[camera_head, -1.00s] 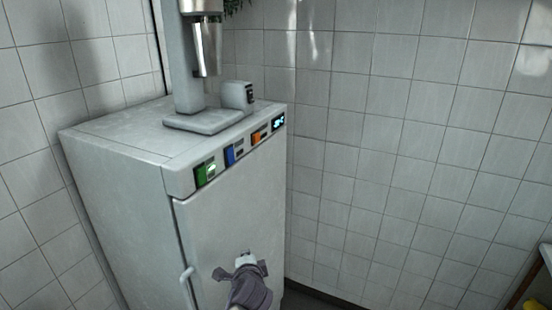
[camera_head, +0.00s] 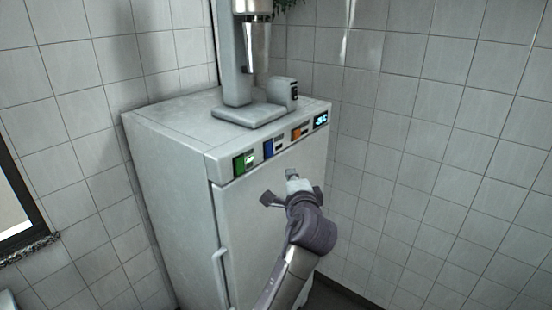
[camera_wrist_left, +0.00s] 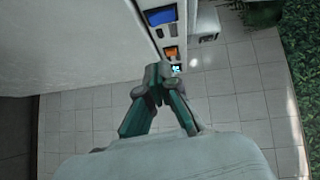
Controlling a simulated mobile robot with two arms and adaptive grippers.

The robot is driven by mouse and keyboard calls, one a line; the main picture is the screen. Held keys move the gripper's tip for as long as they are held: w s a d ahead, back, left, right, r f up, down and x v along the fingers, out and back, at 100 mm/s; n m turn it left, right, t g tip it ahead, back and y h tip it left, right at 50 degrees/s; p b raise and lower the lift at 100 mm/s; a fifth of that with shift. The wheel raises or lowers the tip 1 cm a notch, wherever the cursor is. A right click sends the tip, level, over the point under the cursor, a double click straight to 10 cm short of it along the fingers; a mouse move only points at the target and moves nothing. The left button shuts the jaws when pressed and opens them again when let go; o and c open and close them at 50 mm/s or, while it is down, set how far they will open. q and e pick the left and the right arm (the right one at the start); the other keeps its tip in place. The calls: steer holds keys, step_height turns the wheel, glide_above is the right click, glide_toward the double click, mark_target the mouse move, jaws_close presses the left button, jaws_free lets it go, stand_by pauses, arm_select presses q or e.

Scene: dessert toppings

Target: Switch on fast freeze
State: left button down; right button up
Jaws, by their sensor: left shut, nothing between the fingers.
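A light grey freezer cabinet (camera_head: 190,165) stands against the tiled wall. Along its upper front edge sit a green button (camera_head: 239,164), a blue button (camera_head: 269,148), an orange button (camera_head: 296,133) and a lit display (camera_head: 321,120). My left gripper (camera_head: 292,174) is shut and empty, in front of the door below the orange button. In the left wrist view the shut fingertips (camera_wrist_left: 158,72) point towards the panel, close to the orange button (camera_wrist_left: 171,52) and display (camera_wrist_left: 176,69); the blue button (camera_wrist_left: 161,17) is farther up. I cannot tell whether they touch the panel. My right gripper is not visible.
A drink mixer (camera_head: 240,60) with a metal cup stands on the cabinet top, with a small grey block-shaped device (camera_head: 282,95) beside it. A door handle (camera_head: 219,275) sticks out at the door's left. A dark-framed opening (camera_head: 22,205) is at the left.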

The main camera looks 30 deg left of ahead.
arm_select(q)
steer(key=p, duration=0.3)
glide_toward(274, 154)
steer(key=w, duration=0.4)
steer(key=a+p, duration=0.2)
steer(key=a, duration=0.2)
steer(key=shift+w+f+p, duration=0.1)
steer(key=shift+w+p, duration=0.05)
steer(key=shift+p, duration=0.15)
steer(key=shift+w+d, duration=0.1)
